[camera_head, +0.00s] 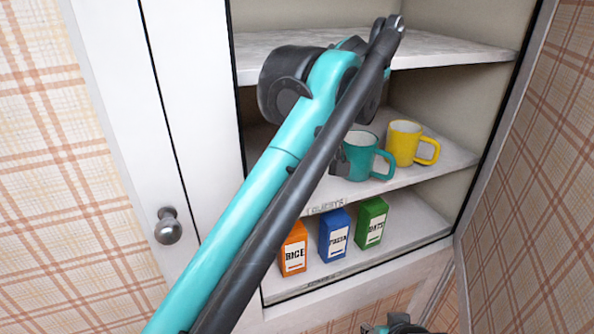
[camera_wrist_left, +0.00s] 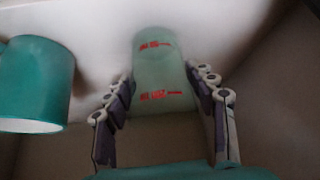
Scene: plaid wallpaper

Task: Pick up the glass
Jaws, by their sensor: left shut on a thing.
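The glass (camera_wrist_left: 158,72) is a translucent pale green tumbler with red markings, seen in the left wrist view. My left gripper (camera_wrist_left: 163,86) has its two fingers on either side of the glass and is shut on it. In the head view my left arm reaches into the open cupboard and hides the glass and most of the gripper.
A teal mug (camera_head: 357,158) stands on the middle shelf (camera_head: 437,172) right of my gripper, beside a yellow mug (camera_head: 403,143). Below are orange (camera_head: 293,250), blue (camera_head: 334,234) and green (camera_head: 371,222) boxes. The upper shelf (camera_head: 450,48) is close above my arm. A white door (camera_head: 190,120) is at left.

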